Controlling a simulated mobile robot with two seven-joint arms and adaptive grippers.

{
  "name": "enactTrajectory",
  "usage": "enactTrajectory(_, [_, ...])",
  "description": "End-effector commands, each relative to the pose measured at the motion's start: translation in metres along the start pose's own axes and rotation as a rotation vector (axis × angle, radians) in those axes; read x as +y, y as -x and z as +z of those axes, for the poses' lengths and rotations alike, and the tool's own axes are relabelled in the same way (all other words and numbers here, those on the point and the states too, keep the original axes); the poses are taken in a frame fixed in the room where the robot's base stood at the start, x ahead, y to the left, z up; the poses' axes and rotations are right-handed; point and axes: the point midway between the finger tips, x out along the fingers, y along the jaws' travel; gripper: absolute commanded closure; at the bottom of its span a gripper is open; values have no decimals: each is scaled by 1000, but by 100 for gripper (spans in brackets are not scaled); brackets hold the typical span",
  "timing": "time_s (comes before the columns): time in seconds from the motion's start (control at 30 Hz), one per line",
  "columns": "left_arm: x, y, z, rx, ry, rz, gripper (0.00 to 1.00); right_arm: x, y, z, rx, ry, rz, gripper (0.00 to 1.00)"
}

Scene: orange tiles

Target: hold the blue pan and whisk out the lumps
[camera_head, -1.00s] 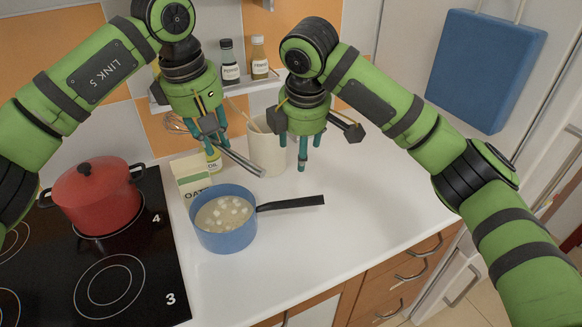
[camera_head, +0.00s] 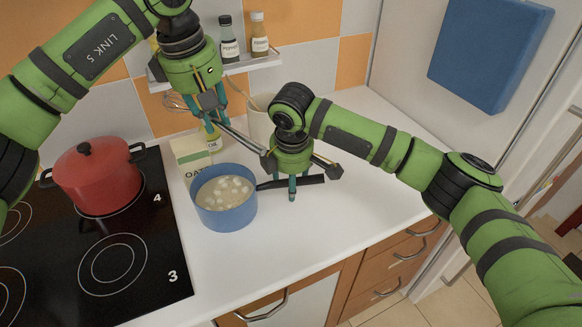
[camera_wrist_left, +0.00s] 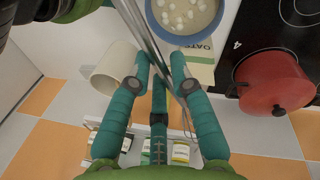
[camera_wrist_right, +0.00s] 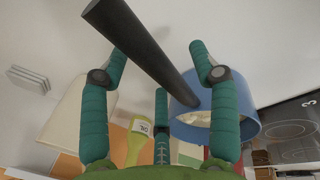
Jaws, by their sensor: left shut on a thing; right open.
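The blue pan (camera_head: 226,213) stands on the white counter with pale liquid and several white lumps (camera_head: 233,187) in it. Its black handle (camera_head: 312,180) points right. My left gripper (camera_head: 212,112) is shut on the whisk, above and behind the pan. The whisk's grey handle (camera_head: 240,138) slants down to the right; its wire end (camera_head: 177,102) is to the left. The handle also crosses the left wrist view (camera_wrist_left: 150,38). My right gripper (camera_head: 291,182) is open at the pan handle. In the right wrist view the handle (camera_wrist_right: 140,45) runs between its spread fingers.
A red pot (camera_head: 97,183) stands on the black hob (camera_head: 165,245) at left. An oats carton (camera_head: 190,152), an oil bottle (camera_head: 213,138) and a cream crock (camera_head: 260,125) stand behind the pan. The counter in front and right is clear. A shelf with bottles (camera_head: 230,45) is on the wall.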

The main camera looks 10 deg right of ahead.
Motion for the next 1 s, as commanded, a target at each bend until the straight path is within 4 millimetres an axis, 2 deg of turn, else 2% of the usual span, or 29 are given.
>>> enactTrajectory(0.13, [0, 0, 0, 0, 0, 0, 100, 0, -7, 0, -1, 2, -1, 38])
enactTrajectory(0.37, [0, 0, 0, 0, 0, 0, 100, 0, -8, 0, 0, 2, 0, 38])
enactTrajectory(0.4, [0, 0, 0, 0, 0, 0, 100, 0, -8, 0, 0, 2, -1, 42])
enactTrajectory(0.47, [0, 0, 0, 0, 0, 0, 100, 0, -8, 0, 0, 2, -1, 66])
enactTrajectory(0.5, [0, 0, 0, 0, 0, 0, 100, 0, -8, 0, 0, 2, -1, 82])
enactTrajectory(0.53, [0, 0, 0, 0, 0, 0, 100, 0, -8, 0, 0, 2, 0, 94])
enactTrajectory(0.57, [0, 0, 0, 0, 0, 0, 100, 0, -8, 0, 0, 2, -1, 100])
enactTrajectory(1.0, [0, 0, 0, 0, 0, 0, 100, -1, -8, 0, 1, 2, -1, 100])
